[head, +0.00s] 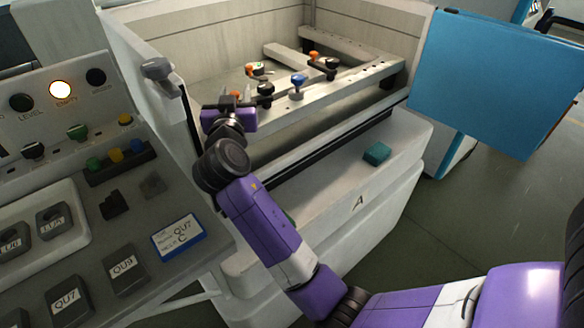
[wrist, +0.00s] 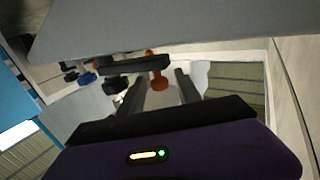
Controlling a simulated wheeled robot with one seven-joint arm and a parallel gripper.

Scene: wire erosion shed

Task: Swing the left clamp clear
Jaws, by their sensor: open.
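My gripper (head: 236,100) is at the left end of the pale rail (head: 340,90) inside the machine's tank. In the wrist view my gripper (wrist: 160,90) is open, with its two dark fingers apart. An orange post or knob (wrist: 157,80) shows between the fingers, and a dark bar (wrist: 135,68) lies across beside it; these look like parts of the left clamp. I cannot tell whether the fingers touch it. In the head view my gripper mostly hides this clamp.
A control panel (head: 60,110) stands left, a blue door (head: 490,80) right.

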